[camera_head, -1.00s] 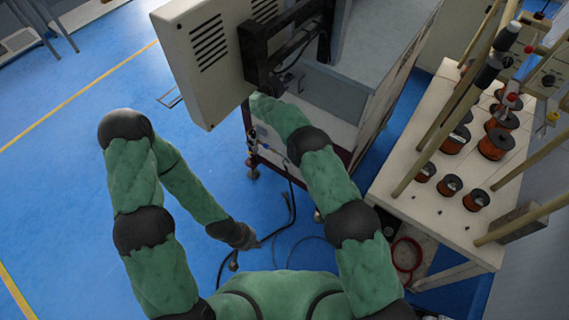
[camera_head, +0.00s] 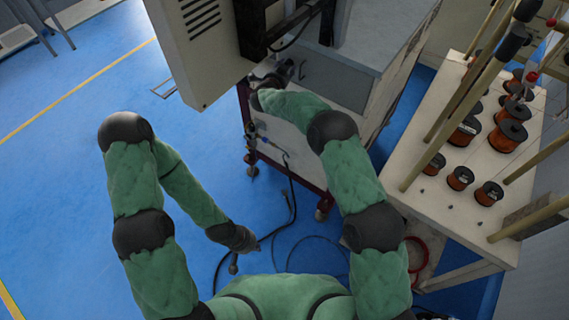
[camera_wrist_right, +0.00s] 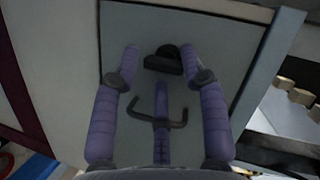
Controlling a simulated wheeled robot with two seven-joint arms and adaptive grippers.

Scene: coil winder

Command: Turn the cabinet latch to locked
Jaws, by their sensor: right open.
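The cabinet latch, a small dark knob with a flat bar (camera_wrist_right: 163,62), sits on a grey cabinet panel (camera_wrist_right: 215,40) in the right wrist view. Its bar looks close to horizontal, slightly tilted. My right gripper (camera_wrist_right: 158,62) is open, with one purple finger on each side of the latch and apart from it.
A beige vented box (camera_head: 195,55) on a dark bracket overhangs the cabinet's left side. A table with copper wire spools (camera_head: 470,130) and wooden posts stands at right. Black cables (camera_head: 290,205) lie on the blue floor below.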

